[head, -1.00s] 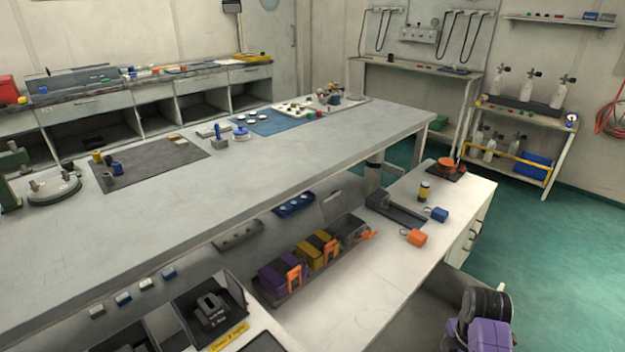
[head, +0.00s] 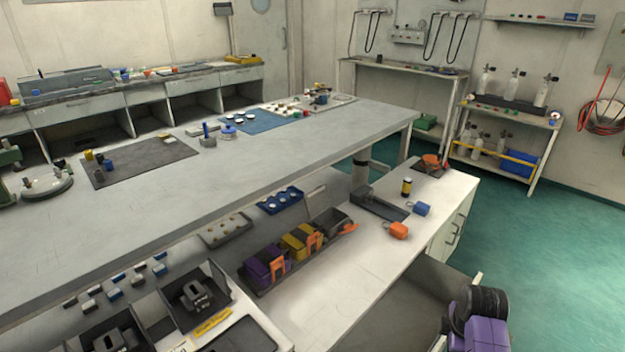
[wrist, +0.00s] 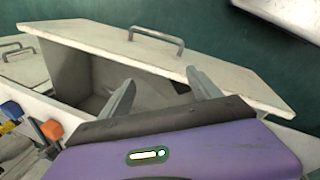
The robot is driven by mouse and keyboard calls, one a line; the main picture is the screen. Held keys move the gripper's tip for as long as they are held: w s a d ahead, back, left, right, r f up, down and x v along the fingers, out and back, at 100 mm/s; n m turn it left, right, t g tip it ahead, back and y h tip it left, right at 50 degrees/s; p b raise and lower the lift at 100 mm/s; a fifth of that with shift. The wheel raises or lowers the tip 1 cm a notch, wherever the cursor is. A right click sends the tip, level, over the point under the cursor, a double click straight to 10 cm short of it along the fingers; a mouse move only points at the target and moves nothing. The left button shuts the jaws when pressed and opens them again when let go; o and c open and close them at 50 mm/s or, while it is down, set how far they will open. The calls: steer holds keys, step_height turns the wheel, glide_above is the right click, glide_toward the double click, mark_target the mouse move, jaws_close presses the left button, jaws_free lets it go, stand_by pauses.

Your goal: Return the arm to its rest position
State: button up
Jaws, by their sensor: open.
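My gripper (wrist: 160,82) shows in the wrist view with its two grey fingers spread apart and nothing between them. Its purple body fills the bottom of that view. An open drawer (wrist: 157,37) with a bar handle lies beyond the fingers; I cannot tell whether they touch it. In the head view my purple and black arm part (head: 485,330) is at the bottom right, beside the white bench. The fingers are not visible there.
The pulled-out drawer (head: 400,300) is close to my arm. The white bench (head: 340,290) holds an orange block (head: 398,230), a blue block (head: 422,209) and a tray of pouches. A long grey table (head: 250,185) stands behind. Green floor (head: 560,260) at right is clear.

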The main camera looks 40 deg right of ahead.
steer(key=w+r+m+t+h+b, duration=0.1)
steer(key=w+r+m+t+h, duration=0.3)
steer(key=w+m+h, duration=0.1)
steer(key=a+r+m+t+b, duration=0.2)
steer(key=a+r+t, duration=0.2)
steer(key=a, duration=0.6)
steer(key=a+r+m+t+b, duration=0.15)
steer(key=a+r+t, duration=0.3)
steer(key=a, duration=0.65)
steer(key=s+a+n+y+b, duration=0.2)
steer(key=s+a+y+b, duration=0.45)
steer(key=s+a, duration=0.85)
step_height(320, 180, up, 15)
steer(key=w+p, duration=0.1)
steer(key=p, duration=1.5)
steer(key=shift+a+t+y, duration=0.35)
steer(key=shift+a+y, duration=0.05)
steer(key=shift+y, duration=0.05)
